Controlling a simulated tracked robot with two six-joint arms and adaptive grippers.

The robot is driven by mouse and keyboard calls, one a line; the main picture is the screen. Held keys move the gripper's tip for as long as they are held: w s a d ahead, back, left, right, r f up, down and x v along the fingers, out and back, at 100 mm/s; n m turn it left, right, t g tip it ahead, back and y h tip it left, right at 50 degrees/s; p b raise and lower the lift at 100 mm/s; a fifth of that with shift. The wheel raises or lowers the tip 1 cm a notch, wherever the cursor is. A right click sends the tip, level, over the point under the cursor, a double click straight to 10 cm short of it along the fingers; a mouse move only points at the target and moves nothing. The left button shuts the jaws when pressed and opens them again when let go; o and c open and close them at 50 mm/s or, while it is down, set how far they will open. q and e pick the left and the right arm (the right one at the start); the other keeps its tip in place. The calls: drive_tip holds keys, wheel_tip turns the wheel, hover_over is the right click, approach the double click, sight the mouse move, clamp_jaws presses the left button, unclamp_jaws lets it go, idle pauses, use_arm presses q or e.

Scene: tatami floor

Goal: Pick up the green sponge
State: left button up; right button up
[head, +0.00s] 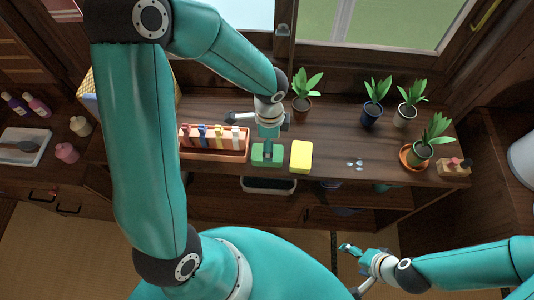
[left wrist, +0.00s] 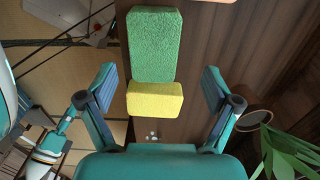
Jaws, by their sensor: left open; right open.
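The green sponge (head: 262,158) lies flat near the front edge of the dark wooden counter. In the left wrist view it is a textured green block (left wrist: 153,45), beyond the fingertips and roughly centred between them. A yellow sponge (head: 301,157) lies just to its right; it also shows in the left wrist view (left wrist: 156,100). My left gripper (head: 268,140) hangs over the green sponge and partly hides it. My right gripper (head: 351,268) is open and empty, low over the floor at the lower right.
A reddish tray (head: 214,155) with several coloured clips stands left of the sponges. Several potted plants, including one in a blue pot (head: 371,116), stand along the back and right. Small pale pebbles (head: 355,164) lie right of the yellow sponge, with bare counter around them.

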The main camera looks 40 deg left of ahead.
use_arm(q)
drive_tip(key=f, duration=0.2)
drive_tip(key=s+f, duration=0.1)
drive_tip(key=f, duration=0.1)
drive_tip(key=shift+f, duration=0.4)
drive_tip(key=shift+w+f, duration=0.15)
drive_tip(key=shift+f, duration=0.2)
drive_tip(key=shift+c, duration=0.2)
drive_tip(key=c, duration=0.8)
drive_tip(key=shift+r, duration=0.15)
wheel_tip(320, 180, up, 20)
drive_tip(key=shift+f+p, duration=0.1)
drive_tip(key=shift+p, duration=0.4)
drive_tip(key=shift+c, duration=0.2)
